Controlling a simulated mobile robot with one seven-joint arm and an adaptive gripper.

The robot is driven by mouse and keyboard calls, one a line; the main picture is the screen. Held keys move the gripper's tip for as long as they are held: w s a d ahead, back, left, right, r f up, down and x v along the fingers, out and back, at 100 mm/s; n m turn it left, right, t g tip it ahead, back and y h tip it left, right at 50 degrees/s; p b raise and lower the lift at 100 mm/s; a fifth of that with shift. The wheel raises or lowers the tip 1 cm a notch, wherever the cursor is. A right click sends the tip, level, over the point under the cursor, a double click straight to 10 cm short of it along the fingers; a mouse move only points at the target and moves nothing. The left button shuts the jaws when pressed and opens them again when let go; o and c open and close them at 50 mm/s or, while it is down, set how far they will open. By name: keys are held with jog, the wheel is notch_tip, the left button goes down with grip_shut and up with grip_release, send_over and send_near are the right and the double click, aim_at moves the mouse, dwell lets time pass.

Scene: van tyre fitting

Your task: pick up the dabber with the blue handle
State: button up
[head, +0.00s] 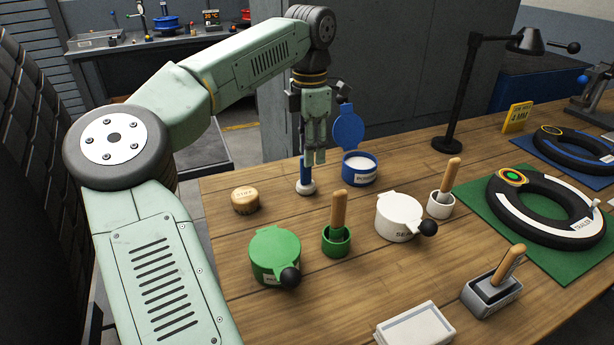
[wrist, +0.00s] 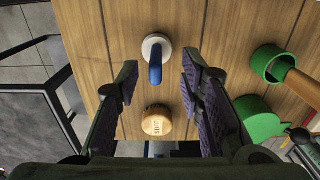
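The dabber with the blue handle (head: 305,174) stands upright in its round white base at the table's left back edge. In the wrist view its blue handle (wrist: 155,70) rises from the pale round base toward the camera. My gripper (head: 315,160) points down just above and beside it, hiding part of the handle in the head view. In the wrist view my gripper (wrist: 159,64) is open, with one finger on each side of the handle. I see gaps on both sides and no contact.
A wooden "STIFF" block (head: 245,200) stands close by. An open blue-lidded pot (head: 359,169) is just right of the dabber. A green holder (head: 336,241) with a wooden-handled tool, a green lidded pot (head: 276,255) and a white pot (head: 397,218) stand nearer. A black lamp (head: 458,105) stands behind.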

aim_at(306, 184)
jog(key=f, duration=0.2)
jog(key=f+p, duration=0.1)
jog(key=f, duration=0.3)
jog(key=shift+a+f+p, duration=0.2)
jog(key=shift+a+p, duration=0.15)
jog(key=shift+p, duration=0.05)
grip_shut()
